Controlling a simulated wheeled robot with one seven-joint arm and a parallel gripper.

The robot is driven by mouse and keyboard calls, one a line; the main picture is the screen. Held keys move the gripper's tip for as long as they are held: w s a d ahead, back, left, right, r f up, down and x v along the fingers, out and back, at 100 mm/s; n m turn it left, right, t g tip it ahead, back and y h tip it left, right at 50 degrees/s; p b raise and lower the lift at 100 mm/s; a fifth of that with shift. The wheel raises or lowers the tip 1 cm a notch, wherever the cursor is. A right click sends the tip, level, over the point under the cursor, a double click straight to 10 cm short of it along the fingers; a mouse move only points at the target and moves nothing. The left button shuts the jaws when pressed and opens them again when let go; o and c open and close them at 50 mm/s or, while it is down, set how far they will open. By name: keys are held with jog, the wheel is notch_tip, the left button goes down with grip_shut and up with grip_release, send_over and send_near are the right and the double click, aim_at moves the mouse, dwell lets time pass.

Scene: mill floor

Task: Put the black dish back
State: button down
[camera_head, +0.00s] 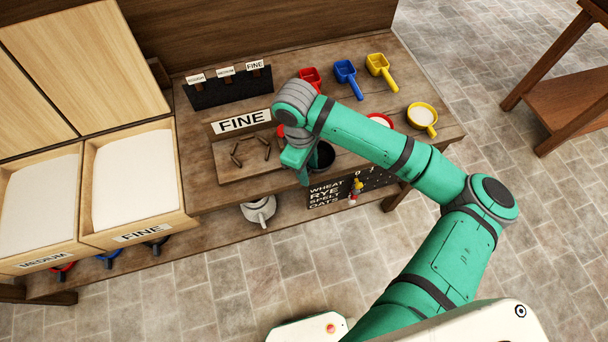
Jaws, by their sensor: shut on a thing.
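The black dish (324,156) is a dark round vessel near the front edge of the wooden bench, just right of a wooden board (232,172). My gripper (307,172) points down at the dish's left side and is shut on it. My wrist hides part of the dish and the fingertips. I cannot tell whether the dish touches the bench or hangs just above it.
A FINE sign (241,121) and several small brown pieces are on the board. Red (310,75), blue (346,77) and yellow scoops (380,69) lie behind. A yellow cup (422,117) of white powder stands right. My arm partly hides a red cup (380,119).

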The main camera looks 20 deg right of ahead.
aim_at(322, 153)
jog(key=shift+w+d+f, duration=0.2)
jog(key=shift+w+d, duration=1.3)
jog(key=shift+w, duration=0.1)
jog(key=shift+w+d+f, duration=0.2)
jog(key=shift+w+d, duration=1.25)
jog(key=shift+w, duration=0.1)
jog(key=shift+f, duration=0.85)
jog(key=c, duration=1.2)
grip_release()
jog(key=shift+o, duration=0.2)
notch_tip(322, 153, up, 11)
jog(key=a, duration=0.1)
jog(key=shift+w+f, duration=0.15)
jog(key=shift+w, duration=0.2)
jog(key=shift+w+a, duration=0.1)
